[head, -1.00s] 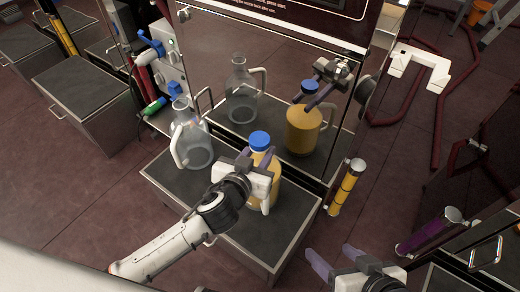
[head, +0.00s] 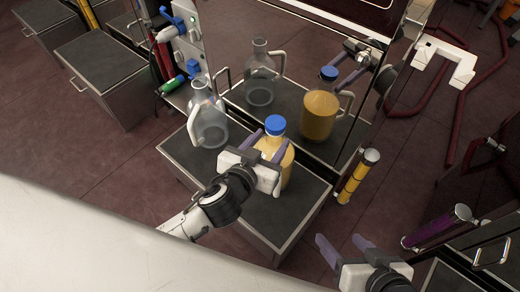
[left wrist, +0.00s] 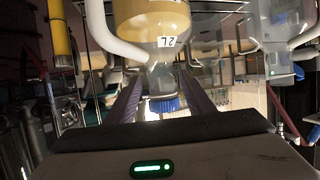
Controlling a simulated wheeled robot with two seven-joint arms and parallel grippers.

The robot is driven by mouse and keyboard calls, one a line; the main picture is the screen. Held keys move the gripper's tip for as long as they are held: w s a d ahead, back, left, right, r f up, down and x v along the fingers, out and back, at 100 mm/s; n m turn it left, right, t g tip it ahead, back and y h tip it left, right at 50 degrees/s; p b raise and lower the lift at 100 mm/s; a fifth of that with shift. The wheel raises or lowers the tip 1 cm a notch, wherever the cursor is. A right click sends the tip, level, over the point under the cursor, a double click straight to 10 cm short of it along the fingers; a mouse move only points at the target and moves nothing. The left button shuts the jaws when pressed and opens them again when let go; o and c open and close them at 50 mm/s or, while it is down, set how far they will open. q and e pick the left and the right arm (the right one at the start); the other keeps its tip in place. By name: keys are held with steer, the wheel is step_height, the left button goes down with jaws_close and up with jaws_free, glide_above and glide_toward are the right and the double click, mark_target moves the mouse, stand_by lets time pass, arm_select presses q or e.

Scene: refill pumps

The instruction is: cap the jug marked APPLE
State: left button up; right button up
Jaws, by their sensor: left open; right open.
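A jug of yellow liquid (head: 287,166) stands upright on the dark-topped bench with a blue cap (head: 275,125) on its neck. My left gripper (head: 273,138) is open, with its purple fingers on either side of the neck and cap area. In the left wrist view the blue cap (left wrist: 165,104) shows between the open fingers, and the jug body (left wrist: 150,25) carries a label reading 2L. I cannot read the word APPLE. Contact between fingers and jug cannot be told. My right gripper (head: 340,241) is open and empty at the lower right, away from the jug.
A clear, empty-looking jug (head: 209,127) stands left on the same bench (head: 262,212). A reflective panel behind mirrors both jugs. Nozzles (head: 172,32) hang at the back left. A yellow post (head: 357,177) stands right of the bench, and a purple cylinder (head: 437,228) lies farther right.

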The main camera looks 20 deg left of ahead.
arm_select(q)
steer(key=p+v, duration=0.1)
steer(key=v, duration=0.7)
arm_select(e)
steer(key=shift+d+r+m+t, duration=0.3)
steer(key=shift+d+r+t, duration=0.1)
steer(key=shift+r, duration=0.25)
arm_select(q)
steer(key=s+a+f+g+y, duration=0.1)
steer(key=s+a+f+g, duration=0.1)
steer(key=s+a+g, duration=0.45)
steer(key=s+a+f+g, duration=0.3)
steer(key=s+a, duration=0.1)
steer(key=s, duration=0.6)
steer(key=w+d+f+m+t+h, duration=0.15)
steer(key=w+d+t+h, duration=0.35)
steer(key=d, duration=0.6)
steer(key=a+r+y+p, duration=0.3)
steer(key=r+p, duration=0.9)
steer(key=p, duration=0.9)
steer(key=shift+s+a+n, duration=0.2)
steer(key=shift+a+n, duration=0.15)
steer(key=shift+a, duration=0.2)
arm_select(e)
steer(key=s+d+r+h, duration=0.1)
steer(key=d+r, duration=0.2)
steer(key=r, duration=0.9)
steer(key=shift+s+d+r+t+h, duration=0.2)
steer(key=shift+s+d+t+h, duration=0.1)
steer(key=shift+s+d+h, duration=0.1)
